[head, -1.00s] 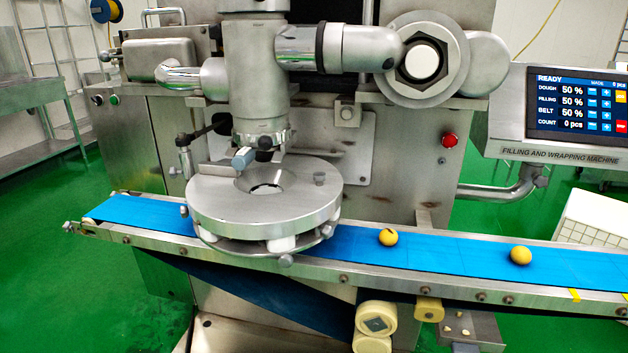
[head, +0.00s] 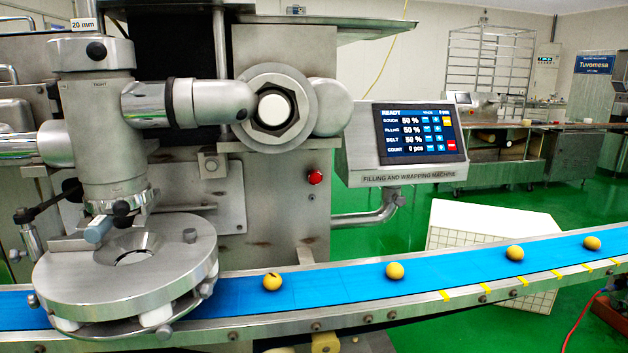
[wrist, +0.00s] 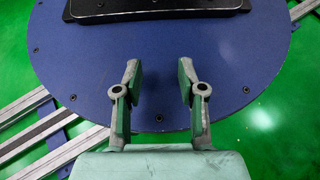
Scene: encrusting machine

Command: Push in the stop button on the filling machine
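The filling machine (head: 272,220) fills the left and middle of the head view. A red round button (head: 315,177) sits on its steel front, below and left of the touch screen (head: 420,133). The screen reads READY and also has a small red field at its lower right. My gripper (wrist: 160,88) shows only in the wrist view, with its two fingers apart and nothing between them. It is over a blue round plate (wrist: 250,40), away from the button. The button is not in the wrist view.
A blue conveyor belt (head: 340,283) with several yellow dough balls runs across the front, below the button. A pipe (head: 365,215) supports the screen. A white crate (head: 485,225) stands behind the belt.

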